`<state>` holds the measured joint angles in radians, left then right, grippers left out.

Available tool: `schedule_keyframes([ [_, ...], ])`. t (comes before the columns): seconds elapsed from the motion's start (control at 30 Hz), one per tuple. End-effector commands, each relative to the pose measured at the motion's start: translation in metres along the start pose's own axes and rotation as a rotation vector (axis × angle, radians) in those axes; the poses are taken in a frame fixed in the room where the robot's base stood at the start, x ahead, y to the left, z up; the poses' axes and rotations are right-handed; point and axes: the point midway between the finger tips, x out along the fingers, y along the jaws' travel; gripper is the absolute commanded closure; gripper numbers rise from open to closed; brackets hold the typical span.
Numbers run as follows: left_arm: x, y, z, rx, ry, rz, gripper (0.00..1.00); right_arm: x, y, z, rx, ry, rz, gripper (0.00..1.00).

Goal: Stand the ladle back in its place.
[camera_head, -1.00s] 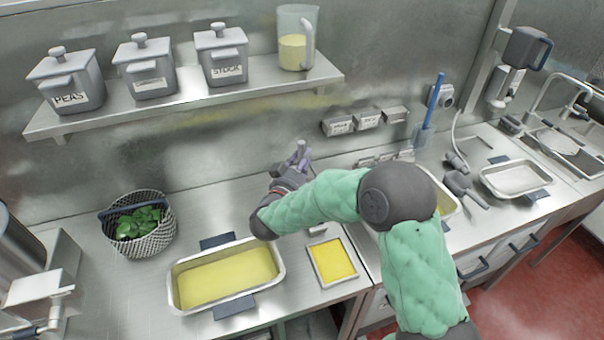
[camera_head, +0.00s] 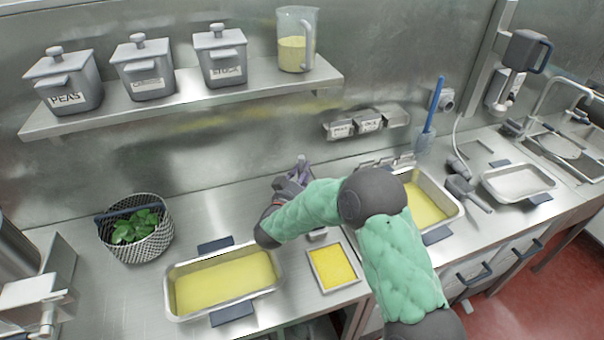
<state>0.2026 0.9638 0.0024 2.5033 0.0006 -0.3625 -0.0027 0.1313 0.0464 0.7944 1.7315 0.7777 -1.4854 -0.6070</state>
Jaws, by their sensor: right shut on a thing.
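My right arm reaches in from the lower right. My right gripper (camera_head: 294,180) is by the back of the counter, above the gap between the two large pans, and is shut on a slim grey thing. This looks like the handle of the ladle (camera_head: 302,162), with its short top end showing above the fingers. The rest of the ladle is hidden behind my gripper and forearm. I cannot tell whether its lower end touches anything. A small grey piece (camera_head: 318,234) shows just below my forearm. My left gripper is not in view.
A yellow-filled pan (camera_head: 168,292) and a small yellow tray (camera_head: 316,279) stand in front. Another pan (camera_head: 452,205) is right of my arm. A basket of greens (camera_head: 150,245) stands left. A shelf (camera_head: 180,95) with canisters and a jug overhangs the back. Counter between basket and gripper is clear.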

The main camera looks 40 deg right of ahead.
Motion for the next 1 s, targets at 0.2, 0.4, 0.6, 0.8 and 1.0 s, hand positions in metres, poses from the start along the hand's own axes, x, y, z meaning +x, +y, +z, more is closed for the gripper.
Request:
schedule_keyframes([
  [0.2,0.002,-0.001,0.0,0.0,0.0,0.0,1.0,0.0,0.0,0.003,-0.001,-0.001,0.0,0.45],
  [0.4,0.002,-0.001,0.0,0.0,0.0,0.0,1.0,0.0,0.0,0.003,-0.001,-0.001,0.0,0.45],
  [0.6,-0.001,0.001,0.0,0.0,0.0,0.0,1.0,0.0,0.0,-0.001,0.0,-0.001,-0.001,0.45],
  [0.8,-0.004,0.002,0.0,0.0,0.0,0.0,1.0,-0.029,-0.002,-0.001,-0.001,-0.002,-0.006,0.45],
  [1.0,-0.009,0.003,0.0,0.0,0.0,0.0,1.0,-0.071,-0.002,-0.001,-0.001,-0.001,-0.006,0.45],
])
